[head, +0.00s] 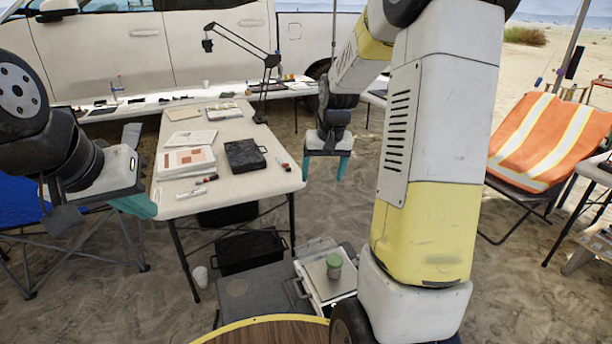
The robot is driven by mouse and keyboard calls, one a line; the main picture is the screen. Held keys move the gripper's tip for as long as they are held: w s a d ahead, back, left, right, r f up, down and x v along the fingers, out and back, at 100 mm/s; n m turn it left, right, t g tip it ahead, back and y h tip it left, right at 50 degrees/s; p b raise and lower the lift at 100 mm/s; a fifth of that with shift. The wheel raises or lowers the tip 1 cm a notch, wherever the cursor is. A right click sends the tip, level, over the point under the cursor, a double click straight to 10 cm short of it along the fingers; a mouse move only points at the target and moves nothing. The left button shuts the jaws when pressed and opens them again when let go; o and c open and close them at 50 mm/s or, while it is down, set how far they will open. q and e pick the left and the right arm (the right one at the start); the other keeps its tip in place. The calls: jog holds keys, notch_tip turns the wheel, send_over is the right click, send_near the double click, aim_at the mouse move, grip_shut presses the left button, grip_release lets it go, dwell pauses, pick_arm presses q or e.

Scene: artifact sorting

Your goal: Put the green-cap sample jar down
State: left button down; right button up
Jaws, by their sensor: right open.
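The green-cap sample jar (334,266) stands upright on a pale flat-topped box or tray (314,276) at the lower middle. Its cap is green and its body looks clear or pale. My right gripper (327,168) hangs well above and behind the jar in the picture, beside the table's right end. Its two teal fingers are apart with nothing between them. My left gripper (137,206) is at the left, by the table's near left corner. Only a teal part of its fingers shows, so its opening cannot be judged.
A white table (240,190) holds papers (187,160), a black case (245,155), markers and a lamp (262,90). Black crates (250,251) lie beneath. A round wooden top (265,333) is at the bottom edge. An orange-draped chair (545,140) stands right.

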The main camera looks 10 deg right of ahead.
jog(key=s+a+r+t, duration=0.1)
jog(key=s+r, duration=0.3)
jog(key=s, duration=0.4)
jog(key=s+a+r+n+t+y, duration=0.1)
jog(key=s+a+r, duration=0.3)
jog(key=s, duration=0.4)
jog(key=s+a+r+n+t, duration=0.1)
jog(key=s+a+r, duration=0.2)
jog(key=s+r, duration=0.2)
jog(key=s, duration=0.3)
jog(key=shift+s+a+y, duration=0.15)
jog(key=shift+s+y, duration=0.05)
jog(key=shift+y, duration=0.2)
